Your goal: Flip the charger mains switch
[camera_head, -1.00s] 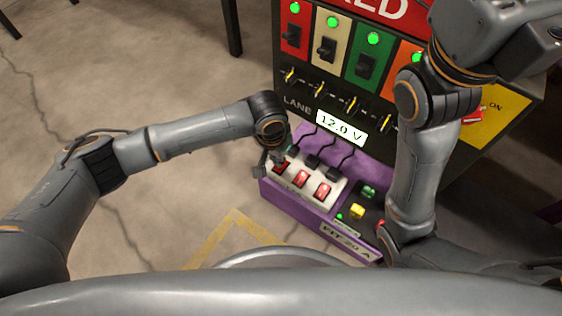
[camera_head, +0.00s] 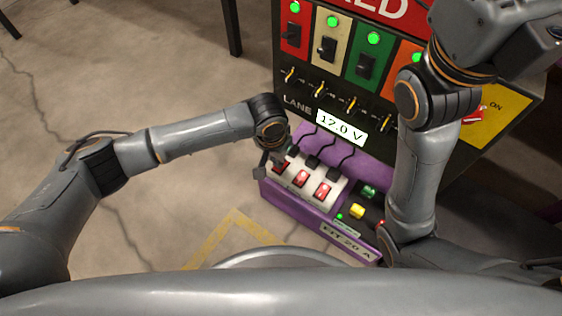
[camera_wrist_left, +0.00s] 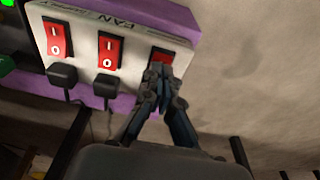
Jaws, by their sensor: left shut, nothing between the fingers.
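A white switch strip (camera_head: 318,168) carries three red rocker switches in a row, each with a black plug and cord behind it. My left gripper (camera_head: 272,166) is over the left end of the strip, at the leftmost rocker (camera_head: 281,168). In the left wrist view the closed, empty fingertips (camera_wrist_left: 160,72) are at that same rocker (camera_wrist_left: 162,57) and cover part of it. I cannot tell which way it is set, or whether the fingers touch it. The other two rockers (camera_wrist_left: 109,52) and (camera_wrist_left: 55,40) are clear. My right gripper is out of view.
The strip sits on a purple base (camera_head: 300,207) with a yellow button (camera_head: 357,211) and a green one (camera_head: 369,191). Behind stands a dark panel with coloured lane switches and a display (camera_head: 341,127) reading 12.0 V. My right arm covers its right part. Floor at left is open.

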